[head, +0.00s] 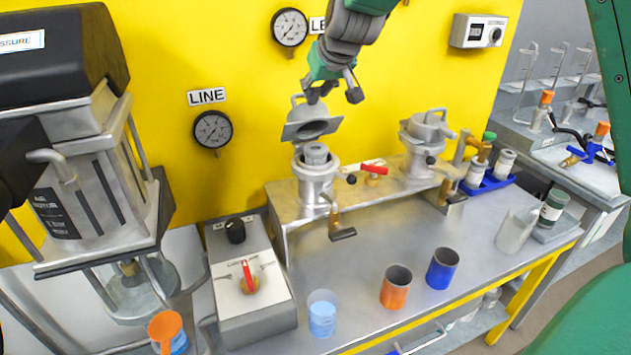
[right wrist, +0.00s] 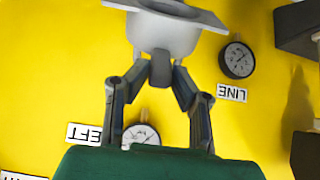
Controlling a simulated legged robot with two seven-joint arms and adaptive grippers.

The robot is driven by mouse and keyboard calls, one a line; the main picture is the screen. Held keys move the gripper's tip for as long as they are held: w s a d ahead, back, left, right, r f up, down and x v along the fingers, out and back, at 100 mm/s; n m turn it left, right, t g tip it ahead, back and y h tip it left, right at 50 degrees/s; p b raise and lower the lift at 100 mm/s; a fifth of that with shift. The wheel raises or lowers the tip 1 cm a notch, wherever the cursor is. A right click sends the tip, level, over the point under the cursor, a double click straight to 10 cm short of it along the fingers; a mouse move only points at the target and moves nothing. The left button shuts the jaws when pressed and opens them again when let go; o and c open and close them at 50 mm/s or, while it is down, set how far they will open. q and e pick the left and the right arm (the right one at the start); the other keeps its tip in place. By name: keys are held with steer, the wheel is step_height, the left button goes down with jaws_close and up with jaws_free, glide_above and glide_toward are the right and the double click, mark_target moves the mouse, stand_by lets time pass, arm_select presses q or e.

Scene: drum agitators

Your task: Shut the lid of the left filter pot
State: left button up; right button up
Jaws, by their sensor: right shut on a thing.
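The left filter pot (head: 315,190) is a metal cup on the raised steel shelf, with a grey cylindrical insert showing in its open mouth. Its lid (head: 309,122) stands tilted up above and behind the mouth. My right gripper (head: 326,88) is at the upper edge of the lid. In the right wrist view, its fingers (right wrist: 160,76) close in on a grey tab (right wrist: 160,68) below the pale lid (right wrist: 168,35). The exact contact is small in the head view. My left gripper is not in view.
The right filter pot (head: 424,145) stands to the right with its lid on. A red-handled valve (head: 374,172) sits between the pots. Orange (head: 396,290) and blue (head: 441,270) cups stand on the bench. A yellow wall with gauges (head: 212,130) is close behind.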

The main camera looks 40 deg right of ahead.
steer(key=shift+s+a+f, duration=0.1)
steer(key=shift+s+f, duration=0.1)
steer(key=shift+s, duration=0.2)
steer(key=shift+s+f+b, duration=0.4)
steer(key=shift+b, duration=0.05)
steer(key=shift+s+a+f+b, duration=0.2)
steer(key=shift+s+f+b, duration=0.15)
steer(key=shift+s+f, duration=0.25)
steer(key=shift+s+a+f+b, duration=0.2)
steer(key=shift+s+f+b, duration=0.2)
steer(key=shift+s, duration=0.35)
steer(key=shift+s+a+f+b, duration=0.15)
steer(key=shift+s+f+b, duration=0.5)
steer(key=shift+f, duration=0.25)
steer(key=shift+s+a+f+b, duration=0.15)
steer(key=shift+s+f+b, duration=0.45)
steer(key=shift+f, duration=0.3)
